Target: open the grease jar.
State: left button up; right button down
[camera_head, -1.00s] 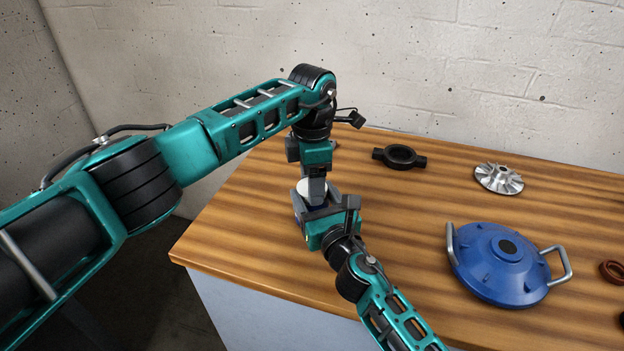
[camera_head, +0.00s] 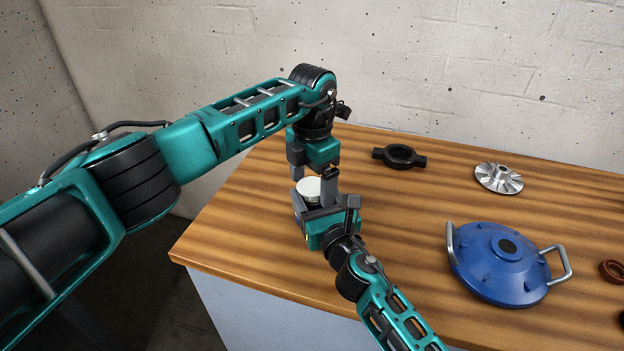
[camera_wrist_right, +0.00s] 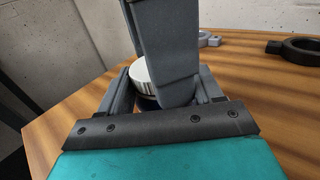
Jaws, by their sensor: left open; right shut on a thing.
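The grease jar has a round white lid (camera_head: 309,189) on a dark blue body, which shows a little in the right wrist view (camera_wrist_right: 148,103). It stands upright near the table's left side. My right gripper (camera_head: 314,208) is shut on the jar body from the front; the body is mostly hidden by its fingers. My left gripper (camera_head: 313,181) points down over the jar, open, with its fingers apart around the lid. In the right wrist view a left finger hides the right part of the lid (camera_wrist_right: 146,76), which appears level on the jar.
A black ring with two lugs (camera_head: 399,156) lies behind right of the jar. A silver impeller (camera_head: 498,178), a blue housing cover with two handles (camera_head: 503,264) and a brown ring (camera_head: 613,271) lie farther right on the wooden table (camera_head: 400,230). The table's left edge is close.

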pick_arm(q)
jog(key=shift+w+r, duration=0.1)
jog(key=shift+r, duration=2.25)
jog(key=shift+c, duration=0.4)
notch_tip(320, 180, up, 2)
jog(key=m, duration=0.4)
jog(key=shift+r, duration=0.1)
jog(key=m, duration=0.1)
jog(key=r+m, duration=0.1)
jog(key=shift+m, duration=0.3)
jog(key=shift+f, duration=3.95)
jog(key=shift+c, duration=0.3)
jog(key=c, duration=1)
jog(key=n, duration=0.6)
jog(key=shift+n, duration=0.3)
jog(key=shift+c, duration=0.2)
